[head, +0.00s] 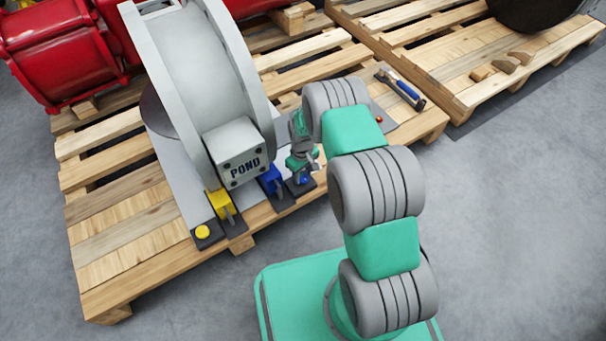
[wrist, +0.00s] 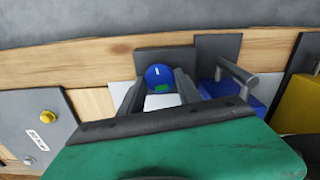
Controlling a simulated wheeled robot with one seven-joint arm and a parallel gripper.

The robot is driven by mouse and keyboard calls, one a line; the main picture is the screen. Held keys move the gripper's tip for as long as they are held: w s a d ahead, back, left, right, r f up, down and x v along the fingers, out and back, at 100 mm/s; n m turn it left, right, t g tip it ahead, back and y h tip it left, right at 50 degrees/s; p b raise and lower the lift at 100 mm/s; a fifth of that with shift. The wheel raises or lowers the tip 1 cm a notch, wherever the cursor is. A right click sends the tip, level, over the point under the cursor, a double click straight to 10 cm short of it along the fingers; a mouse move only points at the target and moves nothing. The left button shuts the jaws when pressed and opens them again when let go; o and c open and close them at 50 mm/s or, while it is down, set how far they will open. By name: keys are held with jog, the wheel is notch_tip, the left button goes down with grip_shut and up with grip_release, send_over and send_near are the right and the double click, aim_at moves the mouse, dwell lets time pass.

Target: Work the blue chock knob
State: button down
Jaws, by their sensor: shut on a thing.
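The blue chock knob (wrist: 158,77) shows in the wrist view as a round blue knob with a white mark, on a dark plate. My gripper (wrist: 159,88) has one finger on each side of it and is shut on it. In the head view the knob (head: 304,180) is a small blue spot at the pallet's front edge, partly covered by my gripper (head: 302,172). A blue chock (head: 270,180) with a grey handle stands just left of it and also shows in the wrist view (wrist: 232,92).
A yellow chock (head: 221,204) and yellow knob (head: 203,231) sit further left. Grey floor is clear at the right.

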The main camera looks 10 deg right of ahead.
aim_at(302, 176)
jog(key=shift+w+r, duration=0.1)
jog(key=shift+w, duration=0.1)
jog(key=c, duration=1.2)
grip_release()
jog(key=shift+a, duration=0.1)
jog(key=o, duration=0.4)
jog(key=shift+s, duration=0.1)
jog(key=shift+c, duration=0.2)
notch_tip(302, 176, up, 8)
jog(key=p, duration=0.3)
